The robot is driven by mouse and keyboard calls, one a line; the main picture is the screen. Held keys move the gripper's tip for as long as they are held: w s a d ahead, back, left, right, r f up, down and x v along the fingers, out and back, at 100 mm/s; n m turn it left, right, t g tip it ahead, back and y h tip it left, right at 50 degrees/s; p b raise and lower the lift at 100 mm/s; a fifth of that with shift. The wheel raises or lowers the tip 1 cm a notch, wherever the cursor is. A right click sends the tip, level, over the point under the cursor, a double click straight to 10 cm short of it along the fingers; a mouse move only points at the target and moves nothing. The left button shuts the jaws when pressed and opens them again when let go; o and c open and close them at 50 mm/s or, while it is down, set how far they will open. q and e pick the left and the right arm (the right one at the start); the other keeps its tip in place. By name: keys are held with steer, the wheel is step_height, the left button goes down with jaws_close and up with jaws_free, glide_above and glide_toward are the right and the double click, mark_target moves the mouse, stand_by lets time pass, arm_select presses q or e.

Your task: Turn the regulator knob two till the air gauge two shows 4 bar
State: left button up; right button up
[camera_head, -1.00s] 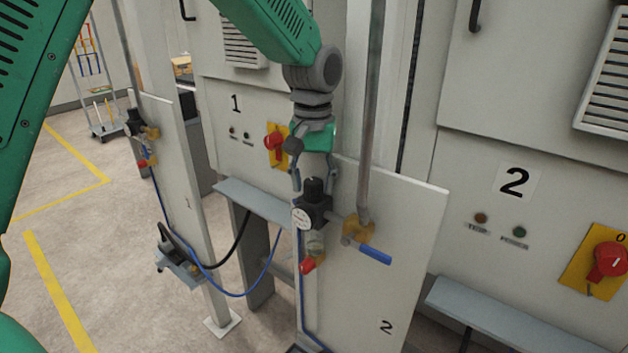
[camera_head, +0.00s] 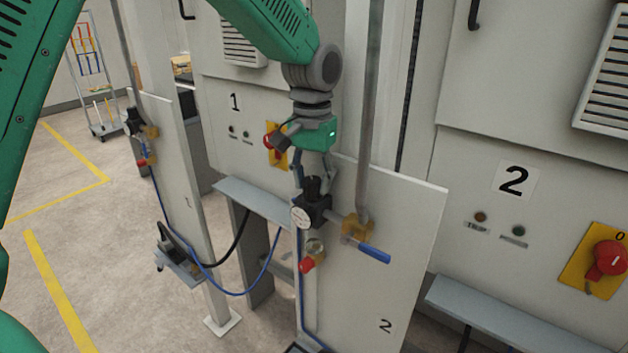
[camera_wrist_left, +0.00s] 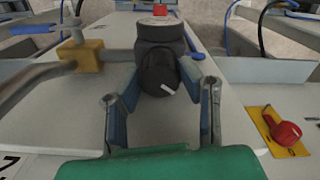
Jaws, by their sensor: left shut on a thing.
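Regulator knob two (camera_head: 313,188) is the black knob on top of a black regulator body (camera_head: 319,208) on the panel marked 2. In the left wrist view the knob (camera_wrist_left: 158,72) is dark with a small white mark on its top. Air gauge two (camera_head: 301,217) is a small white dial on the regulator's left side; its reading is too small to tell. My left gripper (camera_head: 312,180) points down over the knob and is shut on it, with a finger on either side in the left wrist view (camera_wrist_left: 160,78). My right gripper is not in view.
A vertical grey pipe (camera_head: 367,110) stands close to the right of my gripper, above a yellow fitting (camera_head: 357,229) and a blue-handled valve (camera_head: 375,253). A red part (camera_head: 306,265) sits below the regulator. A second panel (camera_head: 178,170) with a similar regulator stands left.

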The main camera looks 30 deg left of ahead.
mark_target(311, 179)
arm_select(q)
steer(key=m, duration=0.7)
steer(key=shift+a+r, duration=0.1)
stand_by(0.5)
steer(key=o, duration=0.9)
steer(key=shift+c, duration=0.2)
steer(key=shift+s, duration=0.1)
step_height(311, 179, up, 12)
